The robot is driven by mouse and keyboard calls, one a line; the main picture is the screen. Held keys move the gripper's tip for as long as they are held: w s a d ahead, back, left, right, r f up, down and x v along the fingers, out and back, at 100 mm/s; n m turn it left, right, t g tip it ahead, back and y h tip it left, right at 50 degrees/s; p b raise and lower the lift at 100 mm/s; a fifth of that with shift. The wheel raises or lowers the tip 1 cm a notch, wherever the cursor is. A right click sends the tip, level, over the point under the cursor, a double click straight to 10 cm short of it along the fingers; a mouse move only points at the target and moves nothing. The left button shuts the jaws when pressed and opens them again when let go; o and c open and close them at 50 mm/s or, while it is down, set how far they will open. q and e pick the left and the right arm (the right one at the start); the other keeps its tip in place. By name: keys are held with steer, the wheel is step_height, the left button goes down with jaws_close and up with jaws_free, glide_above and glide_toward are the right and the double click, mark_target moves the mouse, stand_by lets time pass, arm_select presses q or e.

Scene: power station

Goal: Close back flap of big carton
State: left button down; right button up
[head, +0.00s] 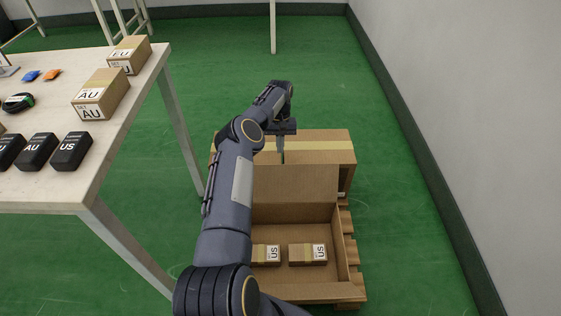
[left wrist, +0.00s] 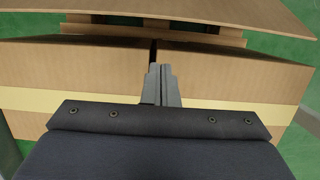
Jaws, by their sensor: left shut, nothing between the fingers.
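The big carton (head: 352,250) stands open at the lower middle of the head view. Its back flap (head: 310,184) stands raised along the far side. In the left wrist view a brown panel, apparently this flap (left wrist: 200,14), crosses the top. My left gripper (head: 281,157) is shut and empty. It points down beyond the flap's upper edge, over taped brown cardboard. In the left wrist view its fingers (left wrist: 162,70) look apart from the panel. My left arm hides the carton's left side. My right gripper is not in view.
Taped cardboard (head: 335,146) lies behind the carton, with a dark gap in the wrist view. Small US boxes (head: 307,254) lie inside the carton. A pallet (head: 346,222) shows at its right. A table (head: 130,120) stands left, a wall (head: 470,110) right; green floor lies between.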

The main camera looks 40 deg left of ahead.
arm_select(q)
steer(key=x, duration=0.4)
steer(key=shift+f+b, duration=0.15)
steer(key=shift+b, duration=0.2)
steer(key=shift+s+d, duration=0.15)
steer(key=shift+s, duration=0.05)
steer(key=shift+s+d+r, duration=0.9)
steer(key=shift+s+d, duration=0.1)
steer(key=shift+s, duration=0.1)
steer(key=shift+d+r, duration=0.1)
steer(key=shift+r, duration=0.05)
steer(key=shift+s+d+r+t+p, duration=0.15)
steer(key=shift+r+t+p, duration=0.05)
steer(key=shift+t+p, duration=0.15)
steer(key=shift+s+d+r+y, duration=0.1)
steer(key=shift+y, duration=0.2)
